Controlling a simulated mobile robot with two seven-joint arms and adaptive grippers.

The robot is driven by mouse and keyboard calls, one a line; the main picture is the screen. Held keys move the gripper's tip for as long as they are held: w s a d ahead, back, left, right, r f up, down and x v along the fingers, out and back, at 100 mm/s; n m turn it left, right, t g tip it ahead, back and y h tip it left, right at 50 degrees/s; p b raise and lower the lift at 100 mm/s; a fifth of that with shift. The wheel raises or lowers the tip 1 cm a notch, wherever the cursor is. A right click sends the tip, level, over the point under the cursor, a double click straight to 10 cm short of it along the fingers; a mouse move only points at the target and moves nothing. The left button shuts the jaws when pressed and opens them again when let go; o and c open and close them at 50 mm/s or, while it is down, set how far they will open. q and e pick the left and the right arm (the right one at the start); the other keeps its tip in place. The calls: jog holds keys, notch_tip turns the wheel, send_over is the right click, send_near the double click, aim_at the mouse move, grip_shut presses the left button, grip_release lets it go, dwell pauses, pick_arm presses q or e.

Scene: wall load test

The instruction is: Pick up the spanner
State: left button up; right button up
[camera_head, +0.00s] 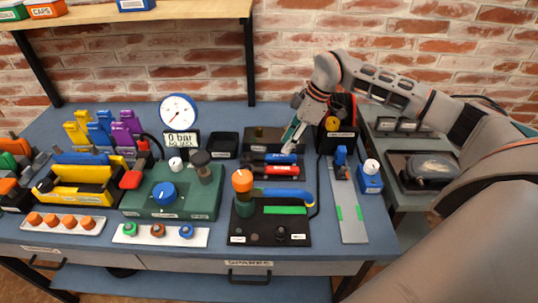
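My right gripper (293,139) reaches in from the right and points down at the back of the blue workbench (232,122). Its fingertips are over the right part of a dark open tray (262,133), just behind a blue-and-black tool and a red-and-black tool. A teal strip and a pale tip show at the fingers. They are too small to tell whether they are finger parts or a held tool, or whether the fingers are open. I cannot make out the spanner for certain. My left gripper is out of view.
A blue-and-black tool (284,158) and a red-and-black tool (283,171) lie in front of the gripper. A black fixture (270,228) with an orange knob stands nearer. A black bin (337,140) is close on the right. A gauge (179,111) stands left.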

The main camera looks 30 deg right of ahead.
aim_at(278, 155)
jog(key=x, duration=0.5)
jog(key=shift+w+a+f, duration=0.25)
jog(key=shift+f, duration=0.1)
jog(key=shift+f+p, duration=0.25)
jog(key=shift+p, duration=0.05)
dwell(0.3)
jog(key=shift+w, duration=0.1)
grip_shut()
